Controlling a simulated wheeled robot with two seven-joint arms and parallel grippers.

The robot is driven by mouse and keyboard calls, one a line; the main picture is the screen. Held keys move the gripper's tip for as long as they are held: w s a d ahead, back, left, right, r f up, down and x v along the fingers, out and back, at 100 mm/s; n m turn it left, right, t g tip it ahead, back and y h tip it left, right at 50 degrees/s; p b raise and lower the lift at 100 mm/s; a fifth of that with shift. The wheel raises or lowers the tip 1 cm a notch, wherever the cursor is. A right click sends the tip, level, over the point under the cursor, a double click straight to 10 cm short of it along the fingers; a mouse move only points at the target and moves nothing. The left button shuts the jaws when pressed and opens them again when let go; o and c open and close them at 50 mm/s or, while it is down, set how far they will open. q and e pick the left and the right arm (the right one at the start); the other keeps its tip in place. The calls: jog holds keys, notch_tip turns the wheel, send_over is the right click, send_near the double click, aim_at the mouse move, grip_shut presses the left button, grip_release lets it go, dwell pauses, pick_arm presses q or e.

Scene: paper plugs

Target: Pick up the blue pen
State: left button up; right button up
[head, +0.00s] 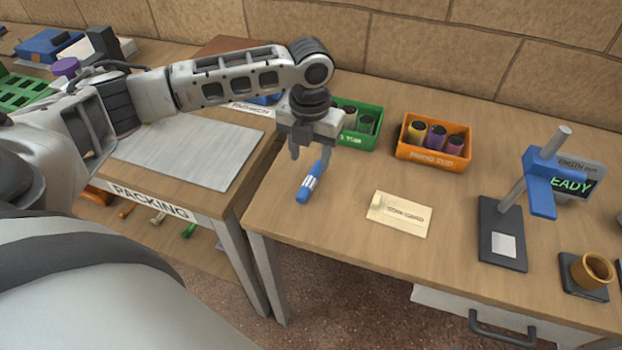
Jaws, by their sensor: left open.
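The blue pen (310,184) is a short, thick blue cylinder with a white band, on the left part of the wooden table (360,258). It is slanted in the picture, its upper end close to the fingers. My left gripper (310,157) points down at the pen's upper end, its fingers apart with one on each side. I cannot tell whether they touch the pen. My right gripper is not in the head view.
A green bin (372,111) and an orange bin (433,143) with cylinders stand behind. A paper card (399,214) lies right of the pen. A blue-headed stand (540,187) and brown cup (591,270) are farther right. The packing table (217,198) adjoins left.

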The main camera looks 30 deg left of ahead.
aim_at(311, 178)
pick_arm(q)
jog(key=shift+s+d+f, duration=0.1)
jog(key=shift+s+f, duration=0.05)
jog(key=shift+f, duration=1.4)
jog(key=shift+s+d+f, duration=0.1)
jog(key=shift+f, duration=1.4)
grip_shut()
